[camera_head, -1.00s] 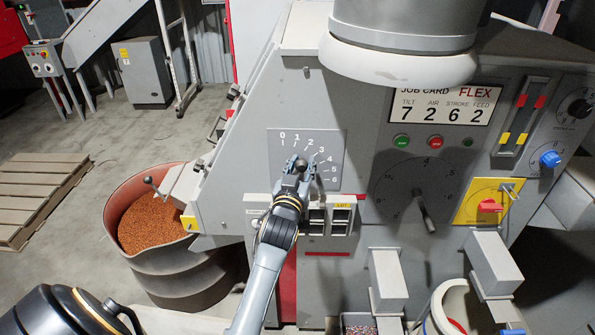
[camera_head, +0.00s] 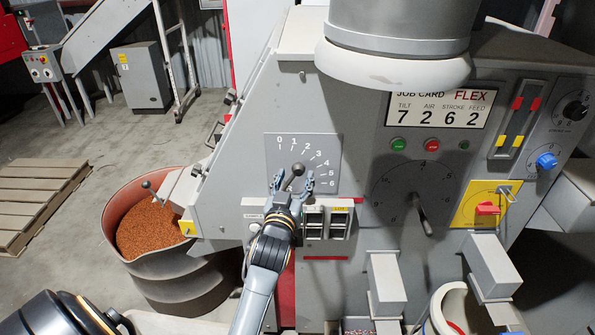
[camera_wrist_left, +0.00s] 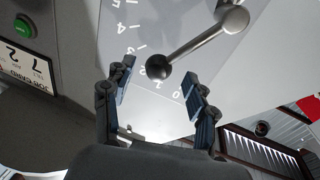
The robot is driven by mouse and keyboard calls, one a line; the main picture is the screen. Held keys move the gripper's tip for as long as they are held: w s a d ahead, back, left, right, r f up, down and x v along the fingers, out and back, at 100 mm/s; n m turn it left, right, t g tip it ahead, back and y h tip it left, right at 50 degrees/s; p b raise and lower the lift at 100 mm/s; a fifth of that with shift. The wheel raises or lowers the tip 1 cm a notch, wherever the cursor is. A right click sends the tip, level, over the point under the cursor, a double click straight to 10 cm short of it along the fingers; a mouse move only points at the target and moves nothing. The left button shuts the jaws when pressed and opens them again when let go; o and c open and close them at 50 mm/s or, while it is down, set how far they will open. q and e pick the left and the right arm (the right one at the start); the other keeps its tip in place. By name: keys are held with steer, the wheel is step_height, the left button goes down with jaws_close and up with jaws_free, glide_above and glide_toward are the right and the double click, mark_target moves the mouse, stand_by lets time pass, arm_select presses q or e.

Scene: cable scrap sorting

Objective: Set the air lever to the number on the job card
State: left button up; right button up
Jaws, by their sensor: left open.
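The air lever (camera_head: 298,170) has a dark ball knob and stands in front of a grey plate (camera_head: 333,146) numbered 0 to 6. It leans up and right and appears to point at about 2. The wrist view shows its metal rod and ball (camera_wrist_left: 159,67) in front of the numbers. My left gripper (camera_head: 292,181) is open, with one finger on each side just below the knob. In the wrist view the fingers (camera_wrist_left: 156,75) look clear of the ball. The job card (camera_head: 438,109) reads tilt 7, air 2, stroke 6, feed 2. My right gripper is not in view.
Switches (camera_head: 327,222) sit just right of my left wrist. A large dial with a pointer (camera_head: 421,215) and a yellow panel with a red switch (camera_head: 487,209) are further right. A drum of copper-coloured granules (camera_head: 158,228) stands at the left. A wide grey cylinder (camera_head: 393,50) overhangs the panel.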

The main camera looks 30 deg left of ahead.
arm_select(q)
steer(key=v, duration=0.4)
steer(key=shift+a, duration=0.1)
stand_by(0.3)
